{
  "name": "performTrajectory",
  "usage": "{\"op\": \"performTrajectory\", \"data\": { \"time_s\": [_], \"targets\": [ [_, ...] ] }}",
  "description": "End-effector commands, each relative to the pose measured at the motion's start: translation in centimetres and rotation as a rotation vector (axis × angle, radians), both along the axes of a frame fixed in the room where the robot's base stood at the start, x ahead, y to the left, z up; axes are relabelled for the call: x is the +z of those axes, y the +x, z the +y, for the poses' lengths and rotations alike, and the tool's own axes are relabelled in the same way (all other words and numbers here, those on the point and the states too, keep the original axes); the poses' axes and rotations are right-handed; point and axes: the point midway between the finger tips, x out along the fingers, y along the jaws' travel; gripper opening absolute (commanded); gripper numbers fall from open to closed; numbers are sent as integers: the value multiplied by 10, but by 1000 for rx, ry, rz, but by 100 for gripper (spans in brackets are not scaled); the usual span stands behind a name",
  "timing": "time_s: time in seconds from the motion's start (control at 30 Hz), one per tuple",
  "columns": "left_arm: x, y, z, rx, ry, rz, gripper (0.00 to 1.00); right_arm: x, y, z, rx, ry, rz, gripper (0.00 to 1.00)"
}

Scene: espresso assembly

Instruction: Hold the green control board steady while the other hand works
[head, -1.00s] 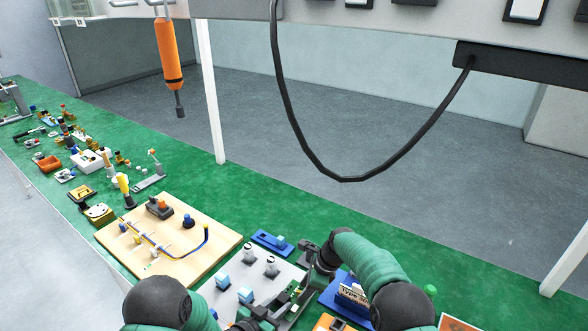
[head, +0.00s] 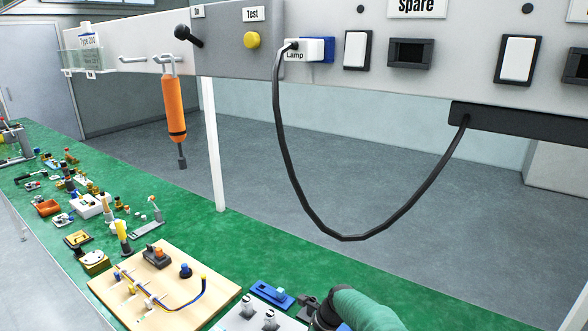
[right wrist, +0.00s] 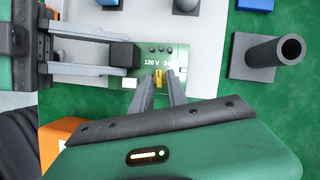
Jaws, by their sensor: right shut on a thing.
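The green control board (right wrist: 178,55), marked "120 V", lies on a pale plate in the right wrist view. My right gripper (right wrist: 160,88) comes in from below with its fingertips shut on a small yellow piece (right wrist: 158,76) at the board's front part. My left gripper (right wrist: 112,57) comes in from the left. Its two fingers lie apart, with tips at a black block (right wrist: 126,55) at the board's left side; whether they grip it is unclear. In the head view the board and both fingertips are out of frame; only part of my right arm shows.
A blue part (head: 272,294) lies behind the pale plate (head: 238,324). A wooden wiring board (head: 170,312) is to its left, with more parts along the green bench. A black cable hangs (head: 340,238) from the panel above. A dark upright cylinder (right wrist: 270,57) stands right of the plate.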

Motion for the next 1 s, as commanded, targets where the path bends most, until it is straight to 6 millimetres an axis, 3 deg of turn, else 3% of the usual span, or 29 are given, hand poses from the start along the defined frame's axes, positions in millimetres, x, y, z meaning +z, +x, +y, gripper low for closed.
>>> {"op": "performTrajectory", "data": {
  "time_s": [0.27, 0.97, 1.0],
  "targets": [
    [-1, -3, -3, -10, 0, 4, 0, -2, 0, -1, -293, -3, -4, 0],
    [-1, -2, -3, -10, -2, 2, 0, -3, -3, -4, -300, -4, -3, 0],
    [-1, -2, -3, -8, -2, 3, 0, -3, -3, -4, -300, -5, -2, 21]
  ]
}}
